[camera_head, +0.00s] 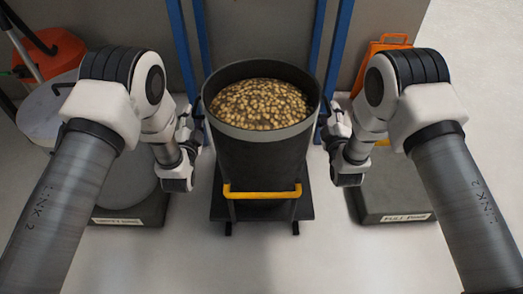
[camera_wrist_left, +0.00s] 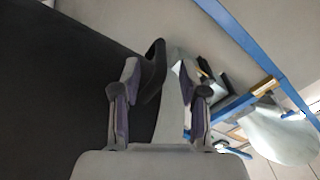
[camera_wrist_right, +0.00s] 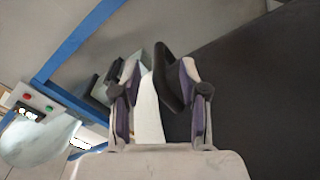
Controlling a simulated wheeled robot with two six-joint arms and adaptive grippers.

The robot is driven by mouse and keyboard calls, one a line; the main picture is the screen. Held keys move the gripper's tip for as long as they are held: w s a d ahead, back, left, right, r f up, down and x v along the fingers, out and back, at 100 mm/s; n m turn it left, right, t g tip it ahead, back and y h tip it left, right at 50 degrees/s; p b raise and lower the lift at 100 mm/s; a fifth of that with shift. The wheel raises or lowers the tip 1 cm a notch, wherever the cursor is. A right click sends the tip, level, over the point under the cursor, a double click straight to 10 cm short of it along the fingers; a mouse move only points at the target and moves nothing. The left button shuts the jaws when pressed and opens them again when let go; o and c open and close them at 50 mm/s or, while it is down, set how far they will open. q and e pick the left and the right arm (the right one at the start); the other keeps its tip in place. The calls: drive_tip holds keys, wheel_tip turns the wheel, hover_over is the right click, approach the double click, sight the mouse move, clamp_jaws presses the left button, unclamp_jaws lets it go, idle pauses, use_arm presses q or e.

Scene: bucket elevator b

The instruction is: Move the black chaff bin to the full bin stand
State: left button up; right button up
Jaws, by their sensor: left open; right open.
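The black chaff bin (camera_head: 258,150) stands upright on a dark low platform (camera_head: 295,207) with a yellow bar, filled with tan pellets. My left gripper (camera_head: 190,135) is at the bin's left side, and my right gripper (camera_head: 337,135) is at its right side. In the left wrist view, a black side handle (camera_wrist_left: 153,72) lies between my open left fingers, nearer the left one. In the right wrist view, the other handle (camera_wrist_right: 170,75) lies between my open right fingers, nearer the right one. The full bin stand (camera_head: 388,205), labelled "FULL", is a grey block at the right.
Blue posts (camera_head: 337,55) rise behind the bin. Orange items (camera_head: 52,50) are at the back left, and an orange object (camera_head: 378,55) is behind my right arm. The front floor is clear.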

sight(198, 100)
use_arm(q)
drive_tip(key=w, duration=0.5)
drive_tip(key=shift+w, duration=0.35)
use_arm(e)
drive_tip(key=w, duration=0.3)
drive_tip(key=shift+w, duration=0.3)
use_arm(q)
clamp_jaws()
use_arm(e)
clamp_jaws()
use_arm(q)
drive_tip(key=shift+r, duration=0.1)
use_arm(e)
drive_tip(key=shift+r, duration=0.1)
